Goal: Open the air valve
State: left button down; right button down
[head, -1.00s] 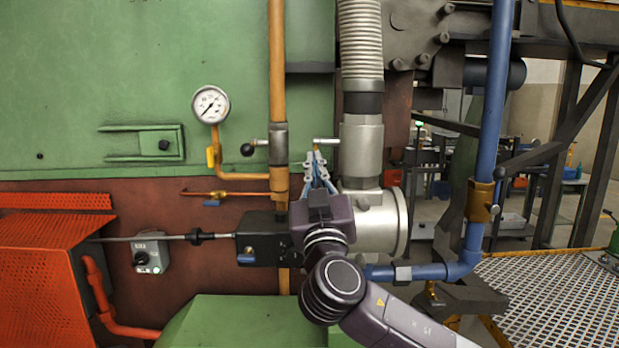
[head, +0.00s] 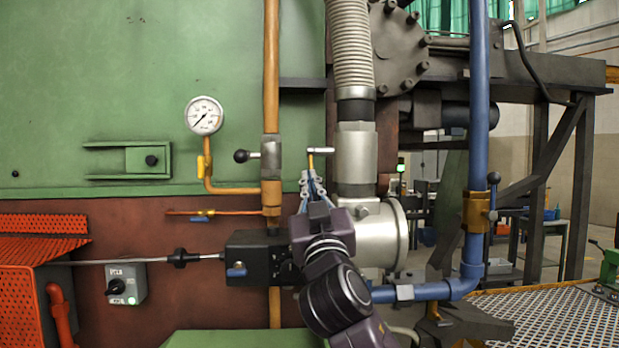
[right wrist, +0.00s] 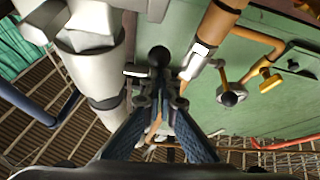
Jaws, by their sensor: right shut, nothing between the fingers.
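A small pale bar handle (head: 320,150) stands in front of the silver vertical duct (head: 356,155), under the ribbed hose; I take it for the air valve's handle, though no label shows. My right gripper (head: 311,176) points up just below it, shut and empty. In the right wrist view, the fingertips (right wrist: 158,82) come together close to a black round knob (right wrist: 159,56) and a pale bar (right wrist: 136,71). Whether they touch the handle cannot be told. My left gripper is not in view.
An orange pipe valve with a black-knobbed lever (head: 241,156) stands left of my gripper. A gauge (head: 204,115) is further left. A black actuator box (head: 250,258) is beside my wrist. A blue pipe (head: 479,100) with a brass valve (head: 475,212) is at right.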

jog(key=shift+w+d+f+b, duration=0.1)
jog(key=shift+w+f+b, duration=0.8)
jog(key=shift+w+f, duration=0.3)
jog(key=shift+w+r, duration=0.1)
jog(key=shift+d+r, duration=0.1)
